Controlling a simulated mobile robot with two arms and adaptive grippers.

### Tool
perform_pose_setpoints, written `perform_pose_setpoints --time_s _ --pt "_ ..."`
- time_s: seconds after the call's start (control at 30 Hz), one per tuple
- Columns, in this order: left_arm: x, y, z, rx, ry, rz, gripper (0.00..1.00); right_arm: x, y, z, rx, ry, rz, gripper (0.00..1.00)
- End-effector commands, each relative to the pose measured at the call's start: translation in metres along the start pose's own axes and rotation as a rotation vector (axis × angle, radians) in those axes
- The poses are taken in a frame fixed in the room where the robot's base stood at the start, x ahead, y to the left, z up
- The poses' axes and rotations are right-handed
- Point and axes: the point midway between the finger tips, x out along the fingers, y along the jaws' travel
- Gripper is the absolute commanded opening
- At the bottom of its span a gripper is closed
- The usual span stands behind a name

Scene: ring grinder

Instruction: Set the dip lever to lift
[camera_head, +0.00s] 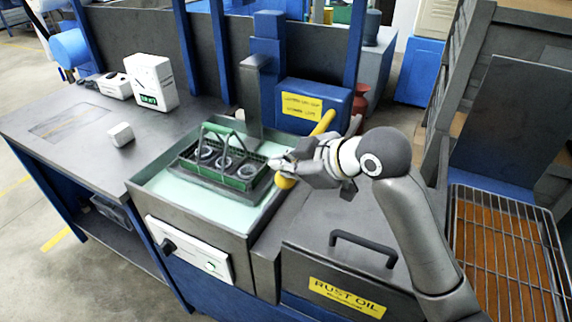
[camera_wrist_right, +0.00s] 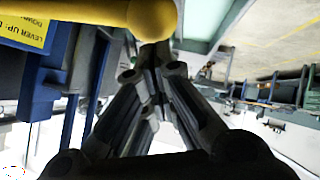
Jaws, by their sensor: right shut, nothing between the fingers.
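The dip lever is a yellow bar (camera_head: 322,123) that comes out beside the blue lift box (camera_head: 312,94) and runs down toward the viewer. It ends in a yellow ball knob (camera_head: 285,181). My right gripper (camera_head: 279,163) is shut and empty, with its fingertips close to the knob; its hand hides the middle of the bar. In the right wrist view, the knob (camera_wrist_right: 152,17) is at the top, just beyond the closed fingertips (camera_wrist_right: 153,50); I cannot tell whether they touch. A green-rimmed basket (camera_head: 226,164) holding several rings sits low in the tank (camera_head: 151,185). My left gripper is not in view.
A rust oil box (camera_head: 335,278) with a black handle (camera_head: 363,247) stands below my right arm. A wire rack (camera_head: 507,250) is at the right. A grey bench (camera_head: 60,133) with a white display unit (camera_head: 150,81) and a small white block (camera_head: 121,134) lies left.

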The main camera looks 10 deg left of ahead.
Motion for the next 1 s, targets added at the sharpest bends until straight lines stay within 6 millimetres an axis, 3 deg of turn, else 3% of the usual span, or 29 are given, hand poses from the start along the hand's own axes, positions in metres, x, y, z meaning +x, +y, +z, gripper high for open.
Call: perform_pose_setpoints --time_s 0.3,0.7,0.87,1.0 --pt "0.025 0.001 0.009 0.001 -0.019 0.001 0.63 0.022 -0.018 0.029 -0.079 -0.005 0.063 0.0" --pt "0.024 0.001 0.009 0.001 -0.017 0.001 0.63 0.022 -0.019 0.028 -0.09 -0.001 0.071 0.0" --pt "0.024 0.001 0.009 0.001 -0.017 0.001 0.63 0.012 -0.019 0.028 -0.09 0.0 0.073 0.0" --pt "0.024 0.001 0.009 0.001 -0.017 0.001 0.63 -0.011 -0.021 0.028 -0.093 -0.001 0.074 0.0"
